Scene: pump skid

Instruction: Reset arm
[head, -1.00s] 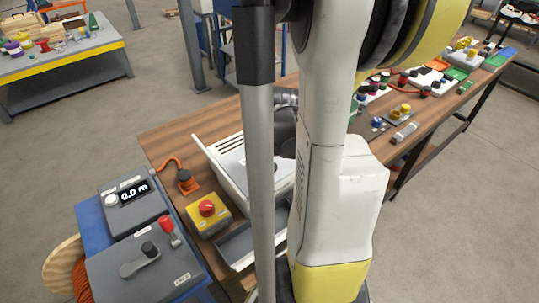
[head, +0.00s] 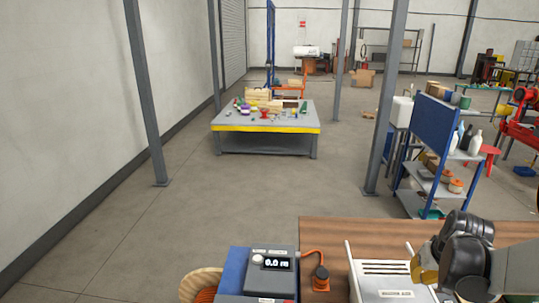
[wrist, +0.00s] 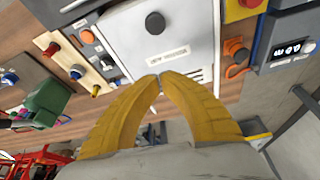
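My gripper (wrist: 158,78) shows in the wrist view with its two yellow fingers curving together. The tips meet, and I see nothing held between them. The gripper's fingers are mostly hidden there.
A grey meter box (head: 270,268) reading 0.0 m stands left of the white box, with an orange connector (head: 320,277) between them. The wrist view shows several coloured buttons and a green block (wrist: 48,103) at left. Open floor leads to a yellow-edged table (head: 265,128).

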